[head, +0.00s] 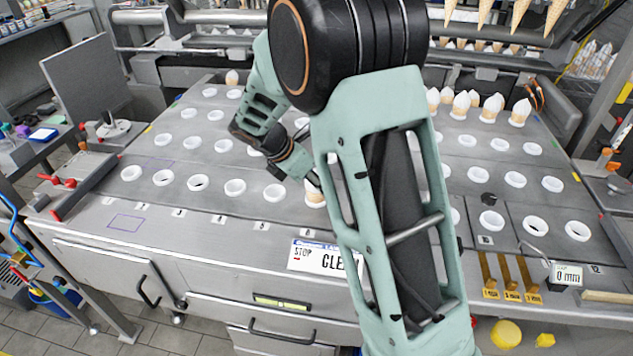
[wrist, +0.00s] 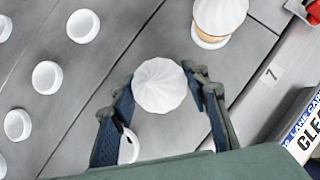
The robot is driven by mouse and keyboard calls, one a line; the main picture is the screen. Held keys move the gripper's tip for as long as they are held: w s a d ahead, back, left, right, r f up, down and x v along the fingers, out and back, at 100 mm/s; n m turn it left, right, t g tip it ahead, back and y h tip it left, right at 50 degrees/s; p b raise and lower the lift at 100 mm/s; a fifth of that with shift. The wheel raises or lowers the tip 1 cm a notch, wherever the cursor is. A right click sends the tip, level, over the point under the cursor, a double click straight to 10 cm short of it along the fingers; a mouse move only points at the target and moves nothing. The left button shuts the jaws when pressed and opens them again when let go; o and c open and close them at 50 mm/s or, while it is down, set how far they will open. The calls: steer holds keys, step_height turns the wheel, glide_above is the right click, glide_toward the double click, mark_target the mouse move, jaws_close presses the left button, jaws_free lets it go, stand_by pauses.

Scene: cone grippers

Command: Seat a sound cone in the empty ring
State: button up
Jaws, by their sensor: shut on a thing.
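In the wrist view my gripper (wrist: 161,88) is shut on a cone with a white swirled top (wrist: 158,84). One finger is on each side of it. The top hides its cone body and the spot below, so I cannot tell how high it is held. Another white-topped cone (wrist: 219,16) stands in a ring by the label 7; a white-topped cone also shows beside my arm in the head view (head: 315,197). An empty white ring (wrist: 128,147) is partly hidden by the left finger. More empty rings (wrist: 47,77) lie to the left.
In the head view, empty rings (head: 198,183) line the front row of the grey deck (head: 150,222). Several white-topped cones (head: 461,105) stand at the back right. A dark piece (head: 489,199) lies among the right rings. Brass gauges (head: 508,278) hang at the front right. My arm hides the middle.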

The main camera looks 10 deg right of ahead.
steer(key=o, duration=0.9)
steer(key=v, duration=1.2)
